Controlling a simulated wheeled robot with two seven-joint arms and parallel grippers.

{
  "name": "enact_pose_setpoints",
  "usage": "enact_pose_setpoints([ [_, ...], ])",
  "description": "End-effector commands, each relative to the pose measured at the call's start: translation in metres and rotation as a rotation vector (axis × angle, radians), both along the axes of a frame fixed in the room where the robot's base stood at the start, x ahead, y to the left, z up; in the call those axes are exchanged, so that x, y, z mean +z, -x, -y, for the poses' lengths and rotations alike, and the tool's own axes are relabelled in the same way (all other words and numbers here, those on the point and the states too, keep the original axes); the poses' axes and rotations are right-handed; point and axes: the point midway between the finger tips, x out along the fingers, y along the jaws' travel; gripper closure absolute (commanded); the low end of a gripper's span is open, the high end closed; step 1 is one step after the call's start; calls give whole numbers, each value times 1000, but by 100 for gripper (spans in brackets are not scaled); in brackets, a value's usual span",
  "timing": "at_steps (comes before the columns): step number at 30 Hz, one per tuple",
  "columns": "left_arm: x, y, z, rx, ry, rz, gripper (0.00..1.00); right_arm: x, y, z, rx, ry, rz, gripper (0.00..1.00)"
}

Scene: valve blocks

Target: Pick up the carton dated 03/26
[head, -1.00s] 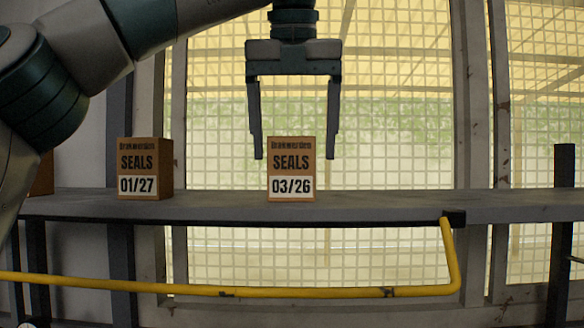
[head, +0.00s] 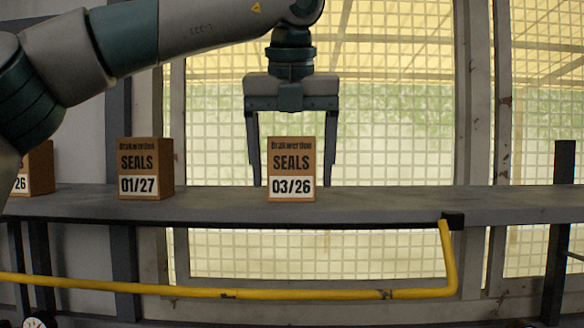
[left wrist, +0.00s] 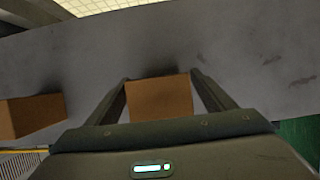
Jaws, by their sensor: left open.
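The carton dated 03/26 (head: 291,160) is a brown box marked SEALS with a white date band, upright on the grey shelf (head: 400,203). My left gripper (head: 291,172) is open and reaches down at the carton. In the head view its fingers show on both sides of the carton, their lower ends near or behind it. In the left wrist view (left wrist: 160,92) the fingers flank the carton's plain brown top (left wrist: 160,98), with a gap at least on the right. My right gripper is not in view.
A carton dated 01/27 (head: 145,168) stands to the left on the shelf. Another carton (head: 38,168), date partly hidden by my arm, stands at the far left. A yellow rail (head: 300,293) runs below the shelf. The shelf right of the 03/26 carton is clear.

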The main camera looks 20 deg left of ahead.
Motion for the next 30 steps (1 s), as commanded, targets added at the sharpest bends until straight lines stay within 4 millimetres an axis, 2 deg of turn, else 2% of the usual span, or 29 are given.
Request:
enact_pose_setpoints([
  [2,0,0,0,0,0,0,23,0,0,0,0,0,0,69],
  [9,0,0,0,0,0,0,76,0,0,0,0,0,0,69],
  [22,4,0,0,0,-1,2,76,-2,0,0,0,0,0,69],
  [30,21,0,1,0,2,2,76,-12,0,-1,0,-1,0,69],
])
